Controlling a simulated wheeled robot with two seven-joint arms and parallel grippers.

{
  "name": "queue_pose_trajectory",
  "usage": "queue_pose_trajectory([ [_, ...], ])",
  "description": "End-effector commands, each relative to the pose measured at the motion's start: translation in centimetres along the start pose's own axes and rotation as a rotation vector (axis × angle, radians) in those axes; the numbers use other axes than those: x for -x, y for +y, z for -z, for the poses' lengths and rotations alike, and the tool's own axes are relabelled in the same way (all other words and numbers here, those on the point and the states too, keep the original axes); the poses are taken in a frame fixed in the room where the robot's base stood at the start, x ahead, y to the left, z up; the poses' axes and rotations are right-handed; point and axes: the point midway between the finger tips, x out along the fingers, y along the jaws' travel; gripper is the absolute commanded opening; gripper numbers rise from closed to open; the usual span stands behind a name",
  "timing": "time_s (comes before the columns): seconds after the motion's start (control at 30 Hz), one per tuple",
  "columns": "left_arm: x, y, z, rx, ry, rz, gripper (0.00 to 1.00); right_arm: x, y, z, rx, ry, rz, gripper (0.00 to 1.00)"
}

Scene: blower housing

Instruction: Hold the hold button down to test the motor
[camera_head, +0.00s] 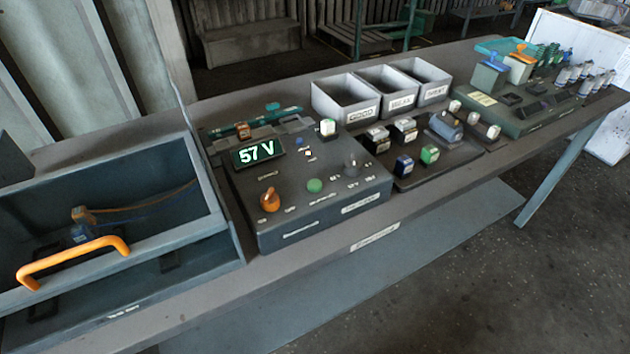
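A dark control box (310,215) sits on the bench left of centre. The small labels are too blurred to read, so I cannot tell which control is the hold button. Neither gripper is in view.
A grey case with an orange handle (74,257) stands at the left on the bench (290,260). Several grey bins (346,98) stand behind a tray of small motors and blocks (430,158). A green rack (520,118) is at the far right. The space above the control box is clear.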

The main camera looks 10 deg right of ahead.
Motion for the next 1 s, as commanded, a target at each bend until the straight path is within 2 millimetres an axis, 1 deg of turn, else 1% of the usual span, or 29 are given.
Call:
queue_pose_trajectory([
  [0.03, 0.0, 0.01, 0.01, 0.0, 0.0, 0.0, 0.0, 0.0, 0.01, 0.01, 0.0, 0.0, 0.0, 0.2],
  [0.1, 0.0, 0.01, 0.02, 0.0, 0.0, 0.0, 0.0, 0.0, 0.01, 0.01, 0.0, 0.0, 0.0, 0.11],
  [0.2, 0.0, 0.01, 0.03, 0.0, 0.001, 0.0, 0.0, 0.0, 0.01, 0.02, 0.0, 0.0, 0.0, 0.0],
  [1.0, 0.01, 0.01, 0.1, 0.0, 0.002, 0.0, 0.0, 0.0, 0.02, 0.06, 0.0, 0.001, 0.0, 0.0],
])
